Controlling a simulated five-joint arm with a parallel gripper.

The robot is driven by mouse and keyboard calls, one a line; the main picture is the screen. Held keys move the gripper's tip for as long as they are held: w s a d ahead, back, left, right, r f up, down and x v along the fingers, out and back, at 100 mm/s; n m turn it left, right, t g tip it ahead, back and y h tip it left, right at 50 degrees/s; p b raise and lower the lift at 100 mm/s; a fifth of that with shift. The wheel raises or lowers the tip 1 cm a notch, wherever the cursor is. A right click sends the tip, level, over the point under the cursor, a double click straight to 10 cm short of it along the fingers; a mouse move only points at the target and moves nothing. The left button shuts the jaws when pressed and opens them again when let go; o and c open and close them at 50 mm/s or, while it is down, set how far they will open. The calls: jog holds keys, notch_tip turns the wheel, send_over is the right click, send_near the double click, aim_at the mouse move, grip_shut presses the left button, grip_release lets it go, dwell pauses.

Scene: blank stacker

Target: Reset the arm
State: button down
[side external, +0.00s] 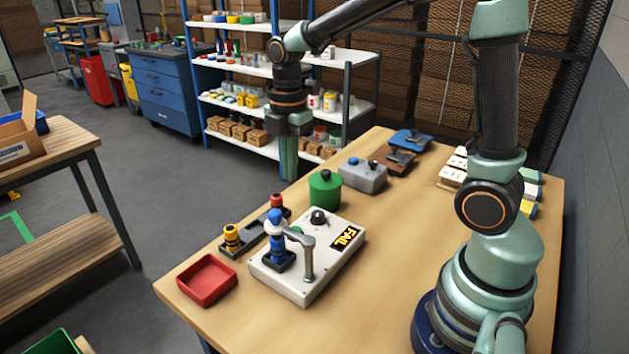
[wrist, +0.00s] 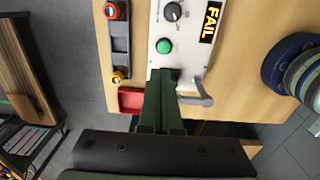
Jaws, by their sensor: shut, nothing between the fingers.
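My gripper (side external: 289,160) hangs fingers down above the far left part of the workbench, shut and empty, clear of the things on it. Its closed green fingers (wrist: 163,100) fill the lower middle of the wrist view. Below it in the side view stands a white tester box (side external: 318,275) with a black knob (side external: 319,217), a grey lever (side external: 308,258) and a sign reading FAIL (side external: 345,237). A blue-topped piece (side external: 275,222) stands upright on the box. In the wrist view, the fingers hide most of that piece.
A dark rack (side external: 255,232) with a red-topped and a yellow-topped piece stands beside the box. A red tray (side external: 207,279) is at the near left edge. A green cylinder (side external: 325,190) and a grey block (side external: 362,176) stand behind. Bare wood lies right of the box.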

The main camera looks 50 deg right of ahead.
dwell(0.4)
jog(key=s+r+m+t, duration=0.2)
jog(key=s+r+m, duration=0.1)
jog(key=m, duration=0.6)
jog(key=s+a+r+m+t, duration=0.1)
jog(key=s+r+m+t, duration=0.2)
jog(key=s+m, duration=0.3)
jog(key=m, duration=0.3)
jog(key=shift+s+r, duration=0.25)
jog(key=shift+s, duration=0.05)
dwell(1.0)
